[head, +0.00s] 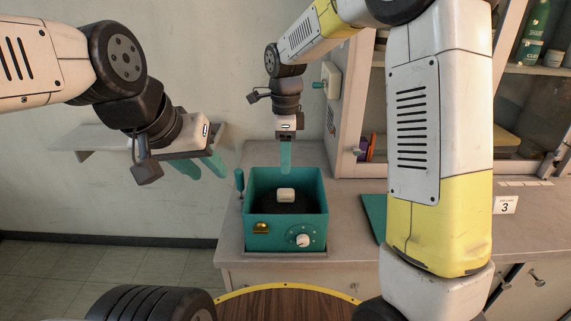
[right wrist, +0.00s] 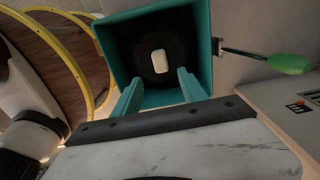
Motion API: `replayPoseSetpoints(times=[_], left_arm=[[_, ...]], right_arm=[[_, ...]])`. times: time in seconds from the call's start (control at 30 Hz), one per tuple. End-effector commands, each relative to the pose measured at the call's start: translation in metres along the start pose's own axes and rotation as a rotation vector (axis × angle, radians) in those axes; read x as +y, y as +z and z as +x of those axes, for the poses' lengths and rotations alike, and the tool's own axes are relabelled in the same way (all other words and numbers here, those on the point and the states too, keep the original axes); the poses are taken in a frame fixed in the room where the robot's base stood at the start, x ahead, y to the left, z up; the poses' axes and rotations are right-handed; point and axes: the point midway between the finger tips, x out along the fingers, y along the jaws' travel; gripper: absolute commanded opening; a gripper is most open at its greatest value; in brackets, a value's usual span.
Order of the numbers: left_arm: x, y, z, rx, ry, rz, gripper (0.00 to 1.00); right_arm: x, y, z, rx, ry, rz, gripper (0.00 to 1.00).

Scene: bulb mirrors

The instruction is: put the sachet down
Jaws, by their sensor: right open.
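A small pale sachet (head: 286,195) lies on the dark floor inside an open teal box (head: 258,241) on the counter. In the right wrist view the sachet (right wrist: 159,62) sits near the middle of the box floor, clear of the walls. My right gripper (head: 286,157) is above the box, pointing down. In the right wrist view its two teal fingertips (right wrist: 158,86) are apart with nothing between them, and the sachet shows beyond them. My left gripper (head: 201,168) is off to the left near a wall shelf. Its two fingers are apart and empty.
The box has a dial (head: 303,240) and a brass knob (head: 261,228) in front and a lever with a green handle (right wrist: 289,64) at its side. A cabinet (head: 341,110) stands behind to the right. A wall shelf (head: 88,136) is at the left.

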Motion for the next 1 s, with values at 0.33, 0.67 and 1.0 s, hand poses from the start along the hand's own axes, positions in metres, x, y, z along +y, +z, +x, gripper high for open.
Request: replayPoseSetpoints(times=[0.33, 0.67, 1.0], left_arm=[[0.000, 0.000, 0.000, 0.000, 0.000, 0.000, 0.36], [0.000, 0.000, 0.000, 0.000, 0.000, 0.000, 0.36], [0.000, 0.000, 0.000, 0.000, 0.000, 0.000, 0.36]], right_arm=[[0.034, -0.043, -0.056, -0.055, -0.108, -0.303, 0.50], [0.137, -0.116, -0.105, 0.030, -0.410, -1.052, 0.50], [0.202, -0.141, -0.101, 0.265, -0.570, -1.534, 0.50]])
